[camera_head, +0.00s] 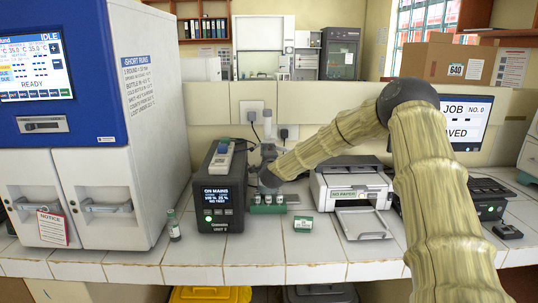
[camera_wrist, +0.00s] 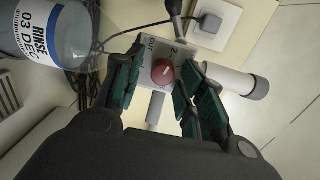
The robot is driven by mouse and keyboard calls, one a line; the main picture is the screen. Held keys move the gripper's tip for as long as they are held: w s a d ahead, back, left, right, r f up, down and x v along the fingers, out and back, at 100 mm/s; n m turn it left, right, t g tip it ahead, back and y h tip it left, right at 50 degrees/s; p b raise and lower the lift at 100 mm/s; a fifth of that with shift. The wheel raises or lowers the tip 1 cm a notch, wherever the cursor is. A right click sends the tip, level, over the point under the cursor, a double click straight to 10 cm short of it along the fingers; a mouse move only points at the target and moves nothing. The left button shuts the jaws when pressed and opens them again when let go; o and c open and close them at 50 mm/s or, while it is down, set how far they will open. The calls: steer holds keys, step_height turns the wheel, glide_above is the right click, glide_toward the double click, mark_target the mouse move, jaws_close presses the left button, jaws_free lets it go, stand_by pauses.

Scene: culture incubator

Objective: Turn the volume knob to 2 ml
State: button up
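The round red knob (camera_wrist: 163,72) sits on a pale plate (camera_wrist: 152,50) in the wrist view, with a "2" printed at its upper right and other lettering at its upper left. A light mark shows on the knob's face. My gripper (camera_wrist: 160,68) has its dark green-padded fingers on either side of the knob. The fingers are apart, and I cannot tell whether the right one touches the knob. In the head view my gripper (camera_head: 268,178) is small and dark behind the bench items, and the knob cannot be made out there.
A bottle labelled "RINSE" (camera_wrist: 45,28) stands left of my fingers, with dark cables nearby. A pale cylinder (camera_wrist: 235,82) lies close on the right. A dark power unit (camera_head: 220,190), a green rack (camera_head: 268,209) and a printer (camera_head: 352,190) surround my gripper on the tiled bench (camera_head: 200,255).

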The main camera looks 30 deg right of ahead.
stand_by(0.3)
steer(key=v, duration=1.2)
stand_by(0.3)
